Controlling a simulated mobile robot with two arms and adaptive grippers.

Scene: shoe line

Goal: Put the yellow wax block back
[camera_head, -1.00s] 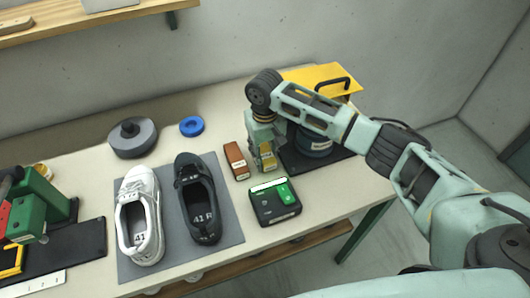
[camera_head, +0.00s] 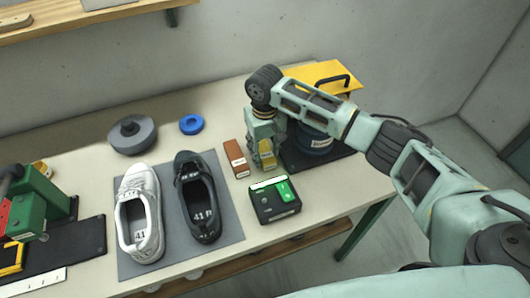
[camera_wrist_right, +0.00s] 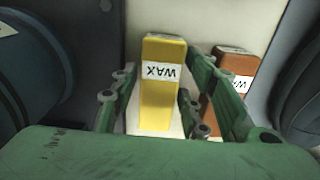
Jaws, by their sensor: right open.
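The yellow wax block (camera_head: 267,156) lies on the table beside the brown wax block (camera_head: 236,158). My right gripper (camera_head: 266,162) is over the yellow block, pointing down, with its jaws open. In the right wrist view the yellow block (camera_wrist_right: 162,85) shows between the two green fingers (camera_wrist_right: 158,105), with its WAX label facing the camera. The brown block (camera_wrist_right: 232,85) stands just outside the right finger in that view. Whether the fingers touch the yellow block cannot be told. My left gripper is not in view.
A black box with a green top (camera_head: 276,202) sits close in front of the gripper. A dark blue machine with a yellow top (camera_head: 318,78) stands close behind and right. A white shoe (camera_head: 139,215) and a black shoe (camera_head: 197,200) rest on a grey mat (camera_head: 226,222).

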